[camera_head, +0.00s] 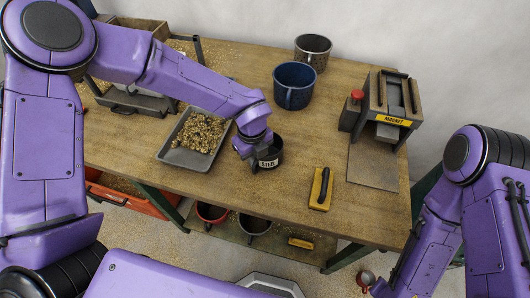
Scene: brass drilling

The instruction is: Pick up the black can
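The can's left side is partly hidden by the gripper. My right arm hangs at the right, off the table, and its gripper is out of view.
A grey tray of brass bits (186,155) lies just left of the can. A yellow block with a black handle (320,188) is to its right. A blue pot (294,86) and a dark speckled pot (313,50) stand behind, with the magnet machine (390,100) at right.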

